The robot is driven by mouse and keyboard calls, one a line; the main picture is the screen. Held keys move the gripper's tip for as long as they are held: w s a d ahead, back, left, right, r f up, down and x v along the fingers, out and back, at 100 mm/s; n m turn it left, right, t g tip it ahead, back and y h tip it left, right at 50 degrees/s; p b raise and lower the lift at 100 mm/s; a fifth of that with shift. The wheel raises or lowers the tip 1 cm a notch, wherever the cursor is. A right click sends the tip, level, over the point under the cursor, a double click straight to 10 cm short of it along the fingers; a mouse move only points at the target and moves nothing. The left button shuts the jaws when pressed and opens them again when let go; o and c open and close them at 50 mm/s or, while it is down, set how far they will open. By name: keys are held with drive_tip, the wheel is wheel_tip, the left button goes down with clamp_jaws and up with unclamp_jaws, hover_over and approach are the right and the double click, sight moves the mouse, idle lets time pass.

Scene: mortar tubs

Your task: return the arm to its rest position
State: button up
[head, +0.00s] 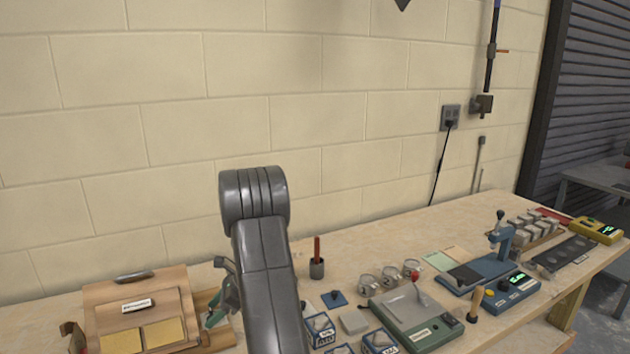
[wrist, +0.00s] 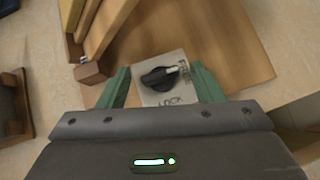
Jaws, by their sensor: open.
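My gripper (wrist: 160,90) shows in the wrist view with its two green fingers spread apart. A pale labelled plate with a black knob (wrist: 158,76) shows between and beyond the fingers, over a wooden board (wrist: 222,50). I cannot tell whether the fingers touch the plate; no grip on it shows. In the head view my grey arm rises in front of the bench, and a green part of my gripper (head: 222,300) shows left of it, beside a wooden box. Much of the gripper is hidden behind the arm there.
The wooden box (head: 140,306) with yellow pads stands left of my arm on the workbench (head: 440,226). To the right are a red-handled tool in a cup (head: 317,266), a green-grey device (head: 415,318), glass jars and a blue press (head: 490,264). The block wall stands behind.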

drive_tip(key=m+t, duration=0.2)
drive_tip(key=shift+s+m, duration=0.2)
drive_tip(key=shift+m, duration=0.1)
drive_tip(key=b+v, duration=0.1)
drive_tip(key=v, duration=1.2)
drive_tip(key=shift+r, duration=0.3)
drive_tip(key=shift+w+d, duration=0.1)
